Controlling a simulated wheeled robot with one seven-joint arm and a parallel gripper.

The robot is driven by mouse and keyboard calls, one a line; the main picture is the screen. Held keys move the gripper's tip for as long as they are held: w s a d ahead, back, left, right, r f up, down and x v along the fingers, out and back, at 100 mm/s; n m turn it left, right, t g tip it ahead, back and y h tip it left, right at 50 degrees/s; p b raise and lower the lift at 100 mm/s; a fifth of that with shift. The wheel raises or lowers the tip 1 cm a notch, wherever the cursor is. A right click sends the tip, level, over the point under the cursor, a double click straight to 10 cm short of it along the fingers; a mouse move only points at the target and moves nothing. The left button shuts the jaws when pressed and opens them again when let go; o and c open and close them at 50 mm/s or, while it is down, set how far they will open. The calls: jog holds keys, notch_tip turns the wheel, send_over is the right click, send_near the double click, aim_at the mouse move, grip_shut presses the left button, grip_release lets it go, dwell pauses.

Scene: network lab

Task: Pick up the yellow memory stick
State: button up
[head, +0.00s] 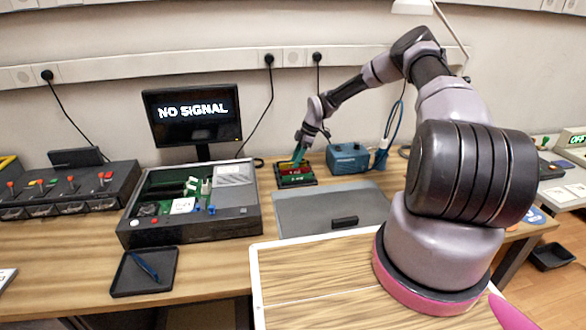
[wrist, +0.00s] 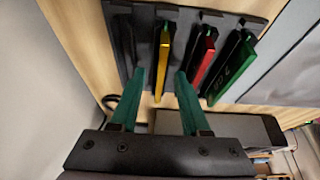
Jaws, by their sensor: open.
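The yellow memory stick (wrist: 163,62) stands in a slot of a dark holder (wrist: 261,22) in the wrist view, with a red stick (wrist: 203,56) and a green stick (wrist: 236,68) to its right. My gripper (wrist: 160,74) is open, with one teal finger on each side of the yellow stick in the picture. I cannot tell whether the fingers touch it or how far above it they are. In the head view my gripper (head: 299,154) is over the back of the holder (head: 311,181) and mostly hides the yellow stick.
A blue box (head: 348,158) stands just right of the holder. An open case with circuit parts (head: 190,226) is to the left, below a monitor (head: 193,113). A grey mat (head: 300,217) with a small black item (head: 344,222) lies in front. The wall is close behind.

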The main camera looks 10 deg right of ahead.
grip_shut()
